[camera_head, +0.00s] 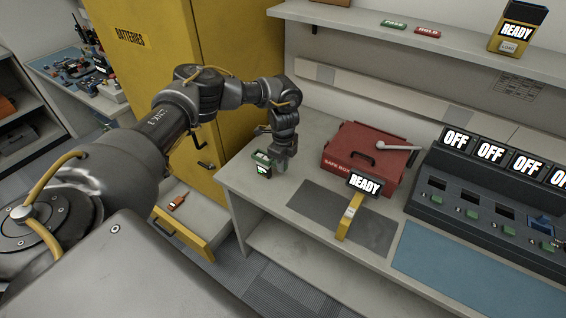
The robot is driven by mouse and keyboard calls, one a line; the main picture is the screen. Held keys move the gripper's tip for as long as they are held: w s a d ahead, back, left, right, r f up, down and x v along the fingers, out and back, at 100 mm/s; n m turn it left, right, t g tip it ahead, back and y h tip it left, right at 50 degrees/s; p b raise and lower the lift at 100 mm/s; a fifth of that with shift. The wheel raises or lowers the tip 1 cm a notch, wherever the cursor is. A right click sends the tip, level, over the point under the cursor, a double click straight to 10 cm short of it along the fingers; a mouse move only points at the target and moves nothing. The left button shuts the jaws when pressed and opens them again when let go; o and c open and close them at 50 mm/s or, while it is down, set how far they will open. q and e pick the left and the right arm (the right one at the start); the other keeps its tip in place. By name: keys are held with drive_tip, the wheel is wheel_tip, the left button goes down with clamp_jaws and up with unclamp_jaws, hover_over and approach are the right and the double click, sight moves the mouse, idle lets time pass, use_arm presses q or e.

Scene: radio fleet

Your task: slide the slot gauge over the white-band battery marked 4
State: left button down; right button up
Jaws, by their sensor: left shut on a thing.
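My left gripper (280,152) points down over the left end of the workbench (240,178). It is shut on a small dark-and-green thing (263,168) with a white mark, at or just above the bench top. The picture is too small to tell whether this is the slot gauge or a battery, or to read a 4. A yellow piece with a white label (349,216) lies on the grey mat below a "READY" display (365,186); I cannot tell if it is the gauge. My right gripper is not in view.
A red safe box (364,160) stands behind the mat (318,206). A dark charger row (470,205) with "OFF" displays fills the right. A yellow cabinet (215,60) stands behind my arm. An open drawer (205,222) holds an orange item (177,202). A shelf (440,45) overhangs the bench.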

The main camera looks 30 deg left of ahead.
use_arm(q)
drive_tip(key=shift+f+b, duration=0.45)
drive_tip(key=shift+f, duration=0.35)
idle(0.5)
drive_tip(key=shift+r, duration=0.2)
idle(0.8)
drive_tip(key=shift+r+p, duration=2.6)
drive_tip(key=shift+r, duration=0.25)
drive_tip(key=shift+d, duration=0.1)
